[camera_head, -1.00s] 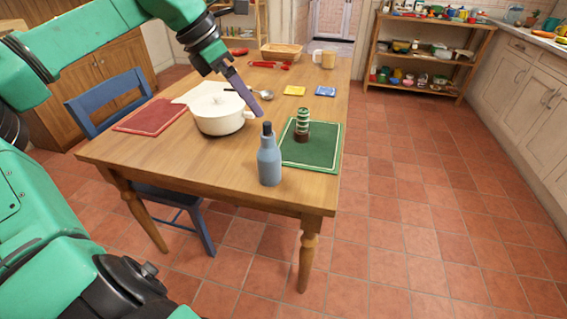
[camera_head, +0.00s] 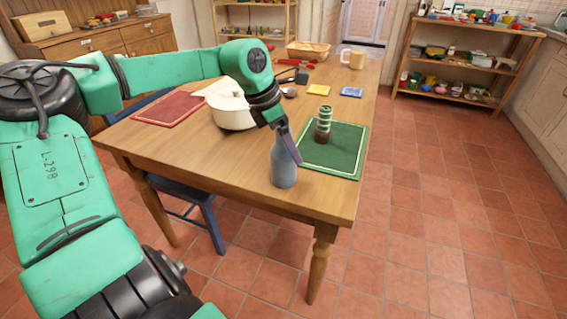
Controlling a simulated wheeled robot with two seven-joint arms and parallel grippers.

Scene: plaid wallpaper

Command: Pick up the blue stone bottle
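The blue stone bottle (camera_head: 284,168) stands upright on the wooden table (camera_head: 240,168) near its front edge, just left of the green mat. My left gripper (camera_head: 290,148) reaches down from above at the bottle's top. Its dark purple-grey finger slants past the bottle's neck and right shoulder. The bottle's cap and neck are hidden behind the gripper. Only one finger shows clearly, so I cannot tell whether the fingers are closed on the neck. My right gripper is not in view.
A white pot (camera_head: 229,115) stands close behind and left of the bottle. A red mat (camera_head: 170,108) lies at left. The table's front right corner is bare.

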